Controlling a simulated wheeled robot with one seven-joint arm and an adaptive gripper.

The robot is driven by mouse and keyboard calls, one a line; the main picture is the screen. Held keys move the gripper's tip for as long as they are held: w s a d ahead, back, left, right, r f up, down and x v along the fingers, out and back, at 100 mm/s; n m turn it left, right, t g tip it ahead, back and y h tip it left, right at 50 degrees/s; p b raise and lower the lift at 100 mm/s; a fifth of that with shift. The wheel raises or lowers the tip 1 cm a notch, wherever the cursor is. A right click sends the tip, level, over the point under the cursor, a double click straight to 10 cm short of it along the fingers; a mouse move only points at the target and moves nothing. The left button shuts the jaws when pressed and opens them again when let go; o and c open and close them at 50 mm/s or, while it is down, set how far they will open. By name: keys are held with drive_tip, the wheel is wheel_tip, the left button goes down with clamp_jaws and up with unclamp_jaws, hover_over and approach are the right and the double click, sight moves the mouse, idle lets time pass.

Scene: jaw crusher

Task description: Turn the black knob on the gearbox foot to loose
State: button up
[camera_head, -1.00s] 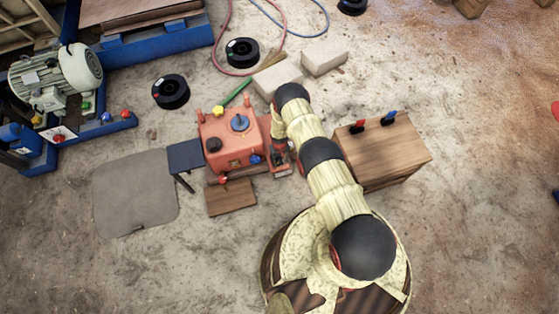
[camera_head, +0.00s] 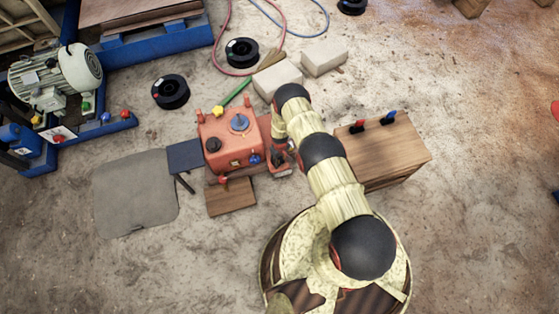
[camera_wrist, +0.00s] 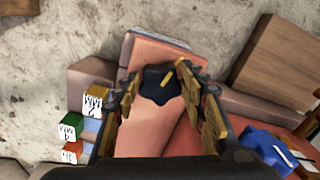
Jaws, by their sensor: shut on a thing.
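The orange-red gearbox (camera_head: 233,141) stands on the ground in the middle of the head view. In the wrist view, the black knob (camera_wrist: 160,86) with a yellow pointer mark sits on the orange foot (camera_wrist: 158,125) of the gearbox. My gripper (camera_wrist: 166,80) has its two fingers on either side of this knob and is shut on it. The yellow mark slants to the upper right in the wrist view. In the head view my arm comes over the foot at the gearbox's right side and partly hides the knob and the fingers.
A blue knob (camera_wrist: 270,150) is close to the right finger. Small cubes with printed faces (camera_wrist: 72,126) are at the left. A wooden box (camera_head: 385,150) with red and blue handles stands right of my arm. A wooden board (camera_head: 231,196) lies in front of the gearbox.

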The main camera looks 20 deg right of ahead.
drive_tip(key=n, duration=0.4)
drive_tip(key=shift+w+d+n, duration=0.1)
drive_tip(key=shift+w+n, duration=0.05)
drive_tip(key=shift+n, duration=0.15)
drive_tip(key=n, duration=0.4)
drive_tip(key=shift+w+d+n, duration=0.1)
drive_tip(key=shift+n, duration=0.2)
drive_tip(key=n, duration=0.4)
drive_tip(key=shift+w, duration=0.2)
drive_tip(key=shift+w+n, duration=0.1)
drive_tip(key=shift+n, duration=1.8)
drive_tip(key=o, duration=1.1)
drive_tip(key=shift+o, duration=0.3)
